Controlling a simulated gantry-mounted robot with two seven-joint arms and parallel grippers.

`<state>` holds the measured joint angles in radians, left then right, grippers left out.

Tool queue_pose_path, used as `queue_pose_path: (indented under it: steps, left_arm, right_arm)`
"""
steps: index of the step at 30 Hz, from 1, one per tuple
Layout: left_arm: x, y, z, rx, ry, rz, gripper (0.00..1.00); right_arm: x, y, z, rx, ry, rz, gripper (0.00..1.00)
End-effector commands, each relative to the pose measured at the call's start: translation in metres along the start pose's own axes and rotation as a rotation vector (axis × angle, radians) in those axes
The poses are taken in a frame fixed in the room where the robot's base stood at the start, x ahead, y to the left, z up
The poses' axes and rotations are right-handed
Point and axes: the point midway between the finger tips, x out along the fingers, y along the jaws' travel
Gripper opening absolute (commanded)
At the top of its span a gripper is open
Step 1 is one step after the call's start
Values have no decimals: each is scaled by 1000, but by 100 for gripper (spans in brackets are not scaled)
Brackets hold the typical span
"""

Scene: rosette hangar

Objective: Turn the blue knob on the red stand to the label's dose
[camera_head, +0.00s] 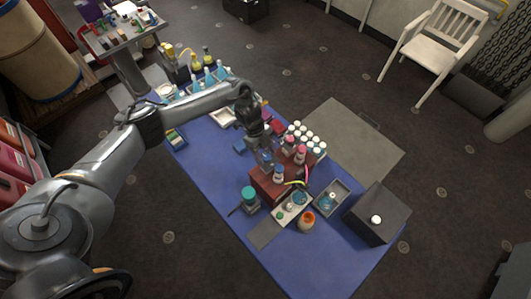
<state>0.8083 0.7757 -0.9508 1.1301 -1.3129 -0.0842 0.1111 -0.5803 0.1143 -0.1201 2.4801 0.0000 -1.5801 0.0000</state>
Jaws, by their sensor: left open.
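The red stand (262,188) sits near the middle of the blue-topped table. Several small bottle-like parts with coloured tops stand on or just behind it. A blue-topped one (279,170) shows at its front, and I cannot tell surely whether this is the knob. Pink-topped ones (301,152) show farther right. My left gripper (267,166) points down over the left part of the stand, close beside the blue top. It is open, and I cannot tell whether it touches anything. The dose label is too small to read. My right gripper is out of view.
White-capped bottles (312,139) stand behind the stand. A teal-lidded jar (249,195), a grey tray (331,198), an orange jar (307,220) and a dark box (377,213) with a white button crowd the front. The blue table (214,168) is clear at left.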

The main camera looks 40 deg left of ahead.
Motion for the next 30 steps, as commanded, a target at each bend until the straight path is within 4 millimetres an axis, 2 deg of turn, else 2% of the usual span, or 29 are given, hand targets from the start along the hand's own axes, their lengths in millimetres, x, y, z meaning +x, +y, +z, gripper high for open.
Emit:
queue_pose_path:
  steps: [14, 18, 24, 30]
  left_arm:
    - [-75, -1, 1, 1, -2, -4, 59]
    - [-93, -1, 0, 1, -3, -4, 59]
    - [-102, 0, 0, 0, -1, -1, 59]
    - [-102, 0, 0, -1, -1, -1, 59]
  right_arm:
    - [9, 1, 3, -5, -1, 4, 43]
    - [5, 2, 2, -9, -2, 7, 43]
    - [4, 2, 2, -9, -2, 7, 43]
    - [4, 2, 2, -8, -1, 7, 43]
